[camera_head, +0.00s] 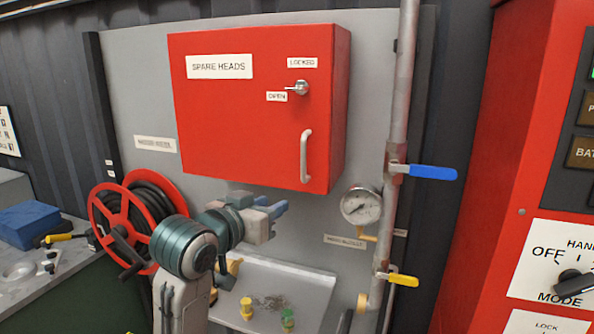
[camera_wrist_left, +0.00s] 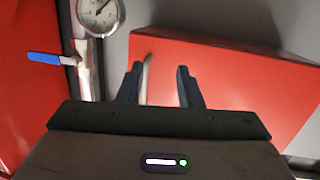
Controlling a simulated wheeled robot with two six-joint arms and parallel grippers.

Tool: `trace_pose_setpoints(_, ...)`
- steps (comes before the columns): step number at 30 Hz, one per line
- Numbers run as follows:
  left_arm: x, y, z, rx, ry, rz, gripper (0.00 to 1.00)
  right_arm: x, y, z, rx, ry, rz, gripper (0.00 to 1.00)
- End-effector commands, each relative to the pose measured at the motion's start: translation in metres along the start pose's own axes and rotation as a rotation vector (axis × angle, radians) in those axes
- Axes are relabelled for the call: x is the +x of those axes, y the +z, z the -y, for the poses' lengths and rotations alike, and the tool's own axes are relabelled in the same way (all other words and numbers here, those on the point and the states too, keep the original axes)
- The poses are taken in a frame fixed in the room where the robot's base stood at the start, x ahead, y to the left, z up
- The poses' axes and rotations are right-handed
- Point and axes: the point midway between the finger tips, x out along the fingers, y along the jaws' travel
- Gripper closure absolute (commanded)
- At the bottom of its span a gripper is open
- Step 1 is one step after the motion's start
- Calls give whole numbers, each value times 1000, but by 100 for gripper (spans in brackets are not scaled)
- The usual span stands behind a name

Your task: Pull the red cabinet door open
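The red cabinet (camera_head: 235,115) hangs on the grey panel, its door flush with its sides and looking shut. Its metal bar handle (camera_head: 306,157) stands upright at the door's lower right. A small silver latch (camera_head: 298,88) sits between the LOCKED and OPEN labels, its lever pointing left towards OPEN. My left gripper (camera_head: 278,208) is open and empty, below and left of the handle in the head view. In the left wrist view, its fingers (camera_wrist_left: 160,85) are spread before the red door, with the handle (camera_wrist_left: 147,72) appearing between them, near the left finger; contact is not visible. My right gripper is not in view.
A pipe (camera_head: 405,90) with a blue valve lever (camera_head: 432,172), a gauge (camera_head: 361,205) and a yellow lever (camera_head: 403,280) stands right of the cabinet. A red hose reel (camera_head: 105,215) is at left. A metal tray (camera_head: 285,275) with small fittings lies below.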

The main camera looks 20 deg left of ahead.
Motion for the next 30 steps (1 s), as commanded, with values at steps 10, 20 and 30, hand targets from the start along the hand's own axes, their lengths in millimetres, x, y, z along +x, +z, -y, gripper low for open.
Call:
trace_pose_setpoints(10, -34, -74, -18, 38, 38, -139, 67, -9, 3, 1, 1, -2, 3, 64)
trace_pose_setpoints(20, 24, -83, -20, 35, 38, -133, 67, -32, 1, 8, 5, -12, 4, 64)
trace_pose_setpoints(30, 65, -86, -21, 39, 36, -136, 67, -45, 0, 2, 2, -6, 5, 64)
